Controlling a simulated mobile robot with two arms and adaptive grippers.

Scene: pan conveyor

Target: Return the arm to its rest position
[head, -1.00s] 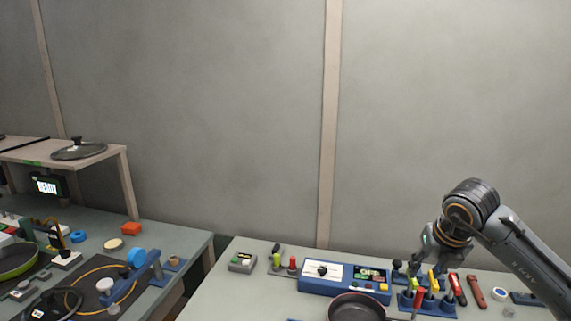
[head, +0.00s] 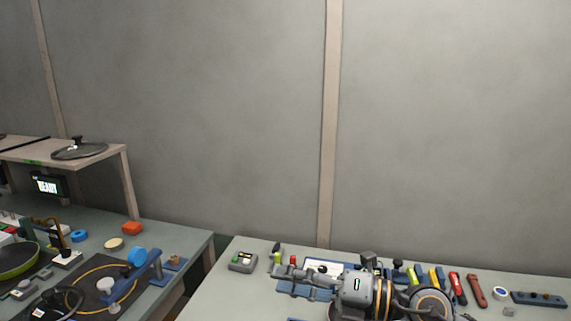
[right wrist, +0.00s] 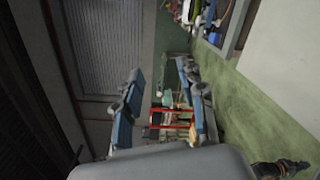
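My right arm reaches in low across the right-hand bench in the head view. The arm and gripper hide most of the control box and nearly all of the dark pan at the bench front. My left gripper is not in view.
A left bench holds a green pan (head: 17,262) and a blue clamp fixture (head: 140,283). A shelf holds a lid (head: 79,151).

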